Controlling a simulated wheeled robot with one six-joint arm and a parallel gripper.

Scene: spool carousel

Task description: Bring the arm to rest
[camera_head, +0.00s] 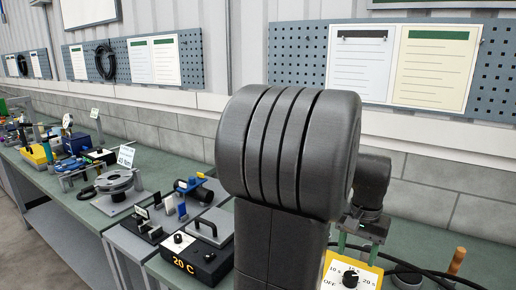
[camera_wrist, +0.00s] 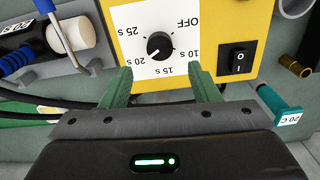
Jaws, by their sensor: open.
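My gripper (camera_wrist: 160,68) is open and empty, its two green fingers apart on either side of a yellow timer box's white dial plate (camera_wrist: 181,18). The dial's black knob (camera_wrist: 159,45) sits between and just beyond the fingertips; I cannot tell whether they touch the box. Its white mark points towards the 20 s label. In the head view my gripper (camera_head: 358,247) shows low at right, above the yellow box (camera_head: 369,275), partly hidden behind my large dark arm link.
A black rocker switch (camera_wrist: 238,60) is right of the dial. A teal-handled tool (camera_wrist: 283,107) lies close to my gripper at right. In the head view, a black box marked 20 C (camera_head: 208,262) and a round grey fixture (camera_head: 117,182) stand on the green bench (camera_head: 62,190).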

